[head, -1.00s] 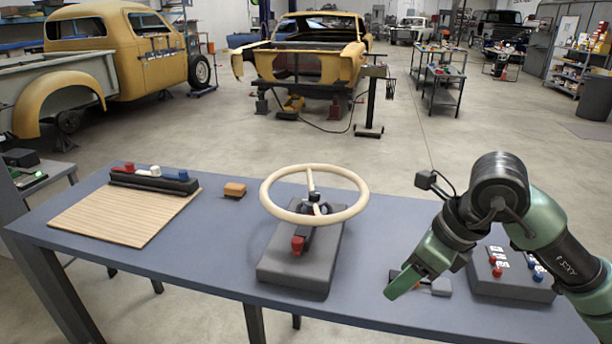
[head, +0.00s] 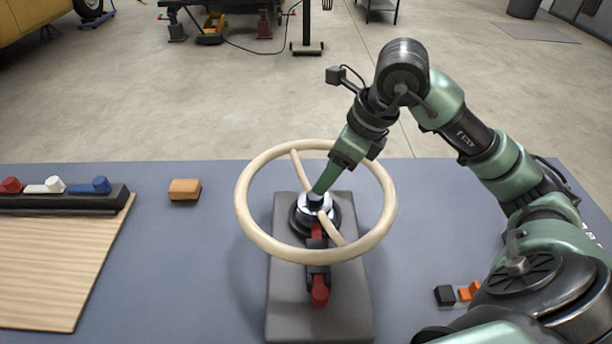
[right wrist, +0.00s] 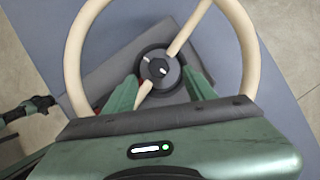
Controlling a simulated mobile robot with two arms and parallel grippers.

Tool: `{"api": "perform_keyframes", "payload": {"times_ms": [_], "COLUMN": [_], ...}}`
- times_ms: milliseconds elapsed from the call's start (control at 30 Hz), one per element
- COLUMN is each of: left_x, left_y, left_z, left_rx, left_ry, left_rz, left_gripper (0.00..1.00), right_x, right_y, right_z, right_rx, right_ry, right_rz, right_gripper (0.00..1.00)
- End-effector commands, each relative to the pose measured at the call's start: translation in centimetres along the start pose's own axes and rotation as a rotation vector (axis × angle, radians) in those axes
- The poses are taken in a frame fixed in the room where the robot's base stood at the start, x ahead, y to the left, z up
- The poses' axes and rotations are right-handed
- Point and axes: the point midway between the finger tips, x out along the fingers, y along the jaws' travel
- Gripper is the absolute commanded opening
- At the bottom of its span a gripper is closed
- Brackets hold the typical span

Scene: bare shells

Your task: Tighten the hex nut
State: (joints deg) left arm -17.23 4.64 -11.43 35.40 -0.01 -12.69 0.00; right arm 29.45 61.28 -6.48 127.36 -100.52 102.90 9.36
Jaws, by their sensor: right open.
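A cream steering wheel (head: 243,222) with two spokes stands on a dark grey base block (head: 345,315). Its round hub (head: 331,217) has a bright metal face. A small dark hex nut (right wrist: 158,68) shows at the hub's centre in the right wrist view. My right gripper (head: 318,190) points down at the hub from behind, inside the wheel's rim. In the right wrist view its green fingers (right wrist: 161,74) are apart, one on each side of the hub, with nothing between them gripped. Whether they touch the hub, I cannot tell. My left gripper is out of view.
A red-ended lever (head: 319,290) sticks out below the hub. An orange-brown block (head: 184,189) lies left of the wheel. A rack (head: 60,201) with red, white and blue pieces stands behind a wooden board (head: 50,270). Small black and orange pieces (head: 464,294) lie near my right arm.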

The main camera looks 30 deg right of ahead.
Motion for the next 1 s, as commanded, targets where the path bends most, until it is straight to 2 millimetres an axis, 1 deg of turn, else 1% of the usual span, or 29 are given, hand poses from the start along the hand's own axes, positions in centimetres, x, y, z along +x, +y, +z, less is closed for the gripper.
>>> {"api": "perform_keyframes", "payload": {"times_ms": [200,400,533,767,800,867,900,967,1000], "left_x": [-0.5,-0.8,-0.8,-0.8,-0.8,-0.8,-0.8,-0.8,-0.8], "left_y": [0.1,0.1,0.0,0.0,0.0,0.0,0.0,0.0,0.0], "left_z": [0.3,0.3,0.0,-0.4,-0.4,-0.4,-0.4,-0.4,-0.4], "left_rx": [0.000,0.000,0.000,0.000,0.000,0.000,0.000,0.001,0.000], "left_ry": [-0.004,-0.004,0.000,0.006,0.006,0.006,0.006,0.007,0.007], "left_rz": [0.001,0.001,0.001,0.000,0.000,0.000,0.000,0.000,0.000], "left_gripper": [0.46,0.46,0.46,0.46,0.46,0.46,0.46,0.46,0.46], "right_x": [3.5,6.0,6.8,6.9,6.8,6.8,6.8,6.8,6.8], "right_y": [0.1,0.1,0.0,0.0,0.0,0.0,0.0,0.0,0.0], "right_z": [0.0,0.0,0.0,0.0,0.0,0.0,0.0,0.0,0.0], "right_rx": [0.002,0.001,0.000,-0.001,-0.001,-0.001,-0.001,-0.001,0.000], "right_ry": [0.001,0.000,0.000,-0.001,-0.001,-0.001,-0.001,-0.001,-0.001], "right_rz": [0.005,0.003,0.001,0.000,0.000,0.000,0.000,0.000,0.000], "right_gripper": [0.55,0.55,0.55,0.55,0.50,0.33,0.22,0.05,0.00]}}
